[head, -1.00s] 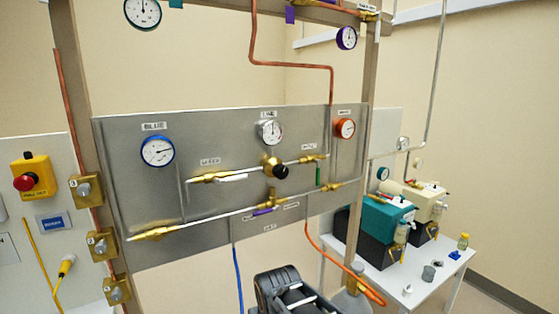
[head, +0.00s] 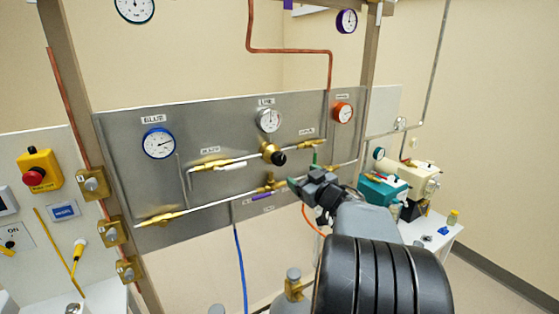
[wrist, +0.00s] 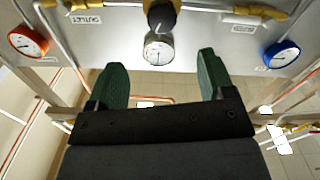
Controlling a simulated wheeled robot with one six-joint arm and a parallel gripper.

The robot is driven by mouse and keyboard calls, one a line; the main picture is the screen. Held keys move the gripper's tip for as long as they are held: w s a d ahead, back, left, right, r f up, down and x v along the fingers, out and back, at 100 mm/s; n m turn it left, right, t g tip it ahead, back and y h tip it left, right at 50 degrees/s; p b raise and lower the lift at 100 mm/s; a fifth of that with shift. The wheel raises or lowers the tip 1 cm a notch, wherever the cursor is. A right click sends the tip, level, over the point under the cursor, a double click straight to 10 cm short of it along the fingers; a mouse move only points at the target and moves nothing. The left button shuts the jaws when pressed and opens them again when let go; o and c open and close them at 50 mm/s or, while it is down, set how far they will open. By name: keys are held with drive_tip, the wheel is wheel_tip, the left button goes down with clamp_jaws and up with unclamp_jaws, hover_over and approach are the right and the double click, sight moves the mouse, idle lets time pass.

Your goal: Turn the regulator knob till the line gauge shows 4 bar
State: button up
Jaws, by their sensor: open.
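The regulator knob (head: 279,158) is black on a brass body in the middle of the steel panel; it also shows at the top of the wrist view (wrist: 161,17). The line gauge (head: 270,120) is a white dial with a grey rim just above the knob. In the wrist view the line gauge (wrist: 159,52) appears between my fingers; its figures are too small to read. My gripper (head: 300,181) is open and empty, below and right of the knob. Its two green fingers (wrist: 161,62) stand wide apart, not touching the knob.
A blue gauge (head: 159,143) is left on the panel and an orange-red gauge (head: 342,111) right. Brass-fitted pipes, a white lever (head: 232,167) and a purple lever (head: 262,196) lie near the knob. A table with teal pump (head: 383,192) stands right.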

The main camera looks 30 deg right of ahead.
sight(281, 161)
drive_tip(key=w+p, duration=0.1)
drive_tip(key=w, duration=0.3)
drive_tip(key=w+p, duration=0.1)
drive_tip(key=w, duration=0.4)
drive_tip(key=w+p, duration=0.1)
drive_tip(key=w, duration=0.3)
drive_tip(key=shift+w+d, duration=0.3)
drive_tip(key=shift+w, duration=0.1)
drive_tip(key=c, duration=0.9)
